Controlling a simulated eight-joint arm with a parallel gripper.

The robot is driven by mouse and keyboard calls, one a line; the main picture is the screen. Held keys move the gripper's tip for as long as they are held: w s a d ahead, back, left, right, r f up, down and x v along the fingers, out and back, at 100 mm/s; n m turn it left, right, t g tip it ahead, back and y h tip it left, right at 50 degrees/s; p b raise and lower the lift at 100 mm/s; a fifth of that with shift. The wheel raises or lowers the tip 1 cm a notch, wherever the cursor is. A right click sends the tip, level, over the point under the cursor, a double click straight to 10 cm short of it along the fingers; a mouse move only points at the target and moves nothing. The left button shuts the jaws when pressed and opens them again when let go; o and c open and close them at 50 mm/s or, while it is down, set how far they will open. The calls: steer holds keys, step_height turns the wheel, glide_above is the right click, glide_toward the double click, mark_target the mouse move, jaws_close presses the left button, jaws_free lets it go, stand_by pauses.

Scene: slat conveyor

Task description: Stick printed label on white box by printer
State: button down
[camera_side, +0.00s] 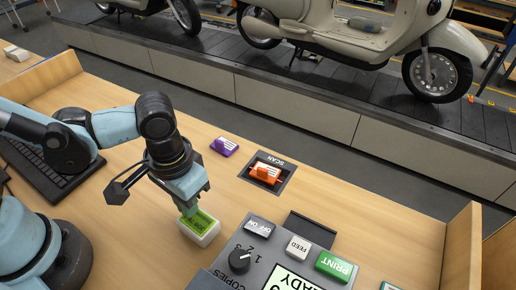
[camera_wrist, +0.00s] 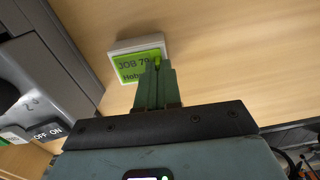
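The white box (camera_side: 208,238) stands on the table beside the printer (camera_side: 225,268). The green printed label (camera_side: 203,222) lies over the box's top, flat on it or just above it; I cannot tell which. In the wrist view the label (camera_wrist: 135,67) reads "JOB 79", and the white rim of the box (camera_wrist: 122,46) shows around its upper and left edges. My gripper (camera_side: 188,210) points down at the label's edge. In the wrist view my gripper's (camera_wrist: 157,66) fingers are together, with a bright green bit of label between the tips.
An orange cartridge-like block (camera_side: 266,172) sits on the scan plate (camera_side: 280,185). A purple block (camera_side: 224,146) lies left of it. The printer has a knob (camera_side: 240,260) and a green PRINT button (camera_side: 334,265). A keyboard (camera_side: 45,175) is at left. A conveyor with scooters runs behind.

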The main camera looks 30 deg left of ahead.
stand_by(0.4)
steer(key=c, duration=0.8)
jaws_free()
steer(key=shift+c, duration=0.2)
steer(key=shift+r, duration=0.1)
steer(key=shift+r, duration=3.4)
steer(key=w+a+r+t, duration=0.1)
steer(key=w+a+t, duration=0.1)
steer(key=a, duration=0.3)
steer(key=w+a+r+t, duration=0.1)
steer(key=w+a+t, duration=0.1)
steer(key=a, duration=0.4)
steer(key=w+a+r+n+t, duration=0.1)
steer(key=w+a+t, duration=0.2)
steer(key=a, duration=0.2)
steer(key=shift+a, duration=0.15)
